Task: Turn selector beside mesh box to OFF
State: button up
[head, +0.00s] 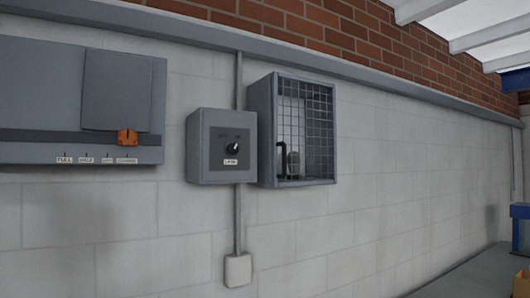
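The selector is a round black knob (232,149) with a light pointer mark, on the dark face plate of a grey switch box (195,148) on the wall. The pointer looks turned toward the upper right. Small markings above the knob are too faint to read, and a white label (230,162) sits below it. The mesh box (262,130), a grey cabinet with a wire grid front, hangs directly to the right of the switch box. A dark handle shows at its lower left front. My gripper is not in view.
A larger grey panel (40,85) with an orange slider (127,137) and several labels is at the left. A conduit (238,215) runs down to a small pale box (238,270). Blue furniture (520,211) stands far right. The wall front looks clear.

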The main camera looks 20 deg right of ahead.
aim_at(232, 148)
jog(key=i+j+z, duration=0.3)
jog(key=z, duration=0.15)
jog(key=i+j+z, duration=0.35)
jog(key=j+z, duration=0.15)
jog(key=i+j, duration=0.15)
jog(key=j, duration=0.2)
jog(key=i+j, duration=0.15)
jog(key=j, duration=0.15)
jog(key=i+j+z, duration=0.1)
jog(key=j, duration=0.25)
jog(key=i+j, duration=0.2)
jog(key=j, duration=0.1)
